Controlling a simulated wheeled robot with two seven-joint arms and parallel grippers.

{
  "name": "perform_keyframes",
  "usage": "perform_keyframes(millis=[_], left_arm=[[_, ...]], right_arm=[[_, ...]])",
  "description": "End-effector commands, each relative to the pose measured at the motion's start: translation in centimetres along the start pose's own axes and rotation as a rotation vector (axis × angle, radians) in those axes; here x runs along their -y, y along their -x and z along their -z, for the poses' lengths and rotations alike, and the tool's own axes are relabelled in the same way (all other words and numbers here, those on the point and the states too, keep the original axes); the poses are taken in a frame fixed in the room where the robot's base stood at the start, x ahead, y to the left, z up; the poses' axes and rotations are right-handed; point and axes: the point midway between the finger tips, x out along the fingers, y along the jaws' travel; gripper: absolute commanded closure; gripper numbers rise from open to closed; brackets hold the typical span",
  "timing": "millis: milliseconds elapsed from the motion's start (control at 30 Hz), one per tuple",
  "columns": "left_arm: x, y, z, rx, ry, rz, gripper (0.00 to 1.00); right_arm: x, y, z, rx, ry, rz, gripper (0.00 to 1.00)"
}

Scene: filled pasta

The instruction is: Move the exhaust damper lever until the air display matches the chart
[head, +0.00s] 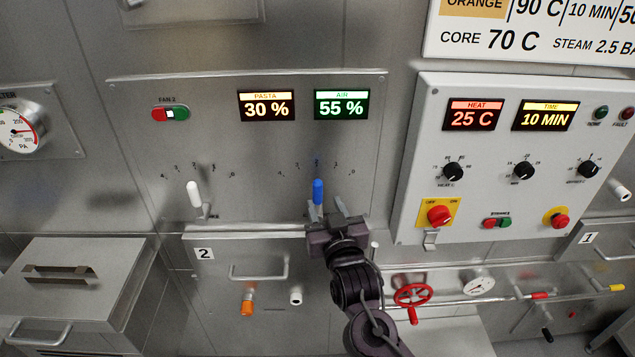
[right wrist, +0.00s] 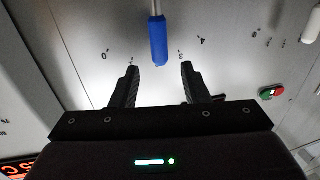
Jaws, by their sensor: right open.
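The blue lever (head: 318,191) stands about upright on the grey panel, under the AIR display (head: 341,105), which reads 55 %. Its tip points near the middle of its numbered scale. My right gripper (head: 326,205) is open just below and in front of it. In the right wrist view, the blue handle (right wrist: 158,40) lies just beyond the two spread fingertips (right wrist: 159,68), between their lines, not gripped. The chart (head: 530,40) is cut off at top right; ORANGE, 90 C, 10 MIN and CORE 70 C show. My left gripper is not in view.
A white lever (head: 194,194) with its own scale stands to the left, below the PASTA display (head: 266,105) at 30 %. A control box (head: 420,200) with knobs stands out at right. A door handle (head: 258,275) and a red valve wheel (head: 413,291) are below.

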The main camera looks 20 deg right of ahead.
Motion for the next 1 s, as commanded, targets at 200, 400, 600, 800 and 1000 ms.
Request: perform_keyframes(millis=[200,400,600,800,1000], left_arm=[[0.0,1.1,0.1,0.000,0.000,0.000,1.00],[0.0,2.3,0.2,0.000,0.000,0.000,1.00],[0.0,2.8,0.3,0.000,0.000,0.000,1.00],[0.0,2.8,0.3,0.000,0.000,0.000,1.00],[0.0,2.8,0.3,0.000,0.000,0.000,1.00]], right_arm=[[0.0,-2.0,1.1,-0.013,-0.005,-0.002,0.59],[-0.1,-5.3,1.2,-0.013,-0.004,-0.001,0.59],[0.0,-7.3,0.9,-0.012,-0.005,-0.001,0.59],[0.0,-7.7,0.8,-0.011,-0.005,0.000,0.59],[0.0,-7.7,0.8,-0.011,-0.005,0.000,0.66]])
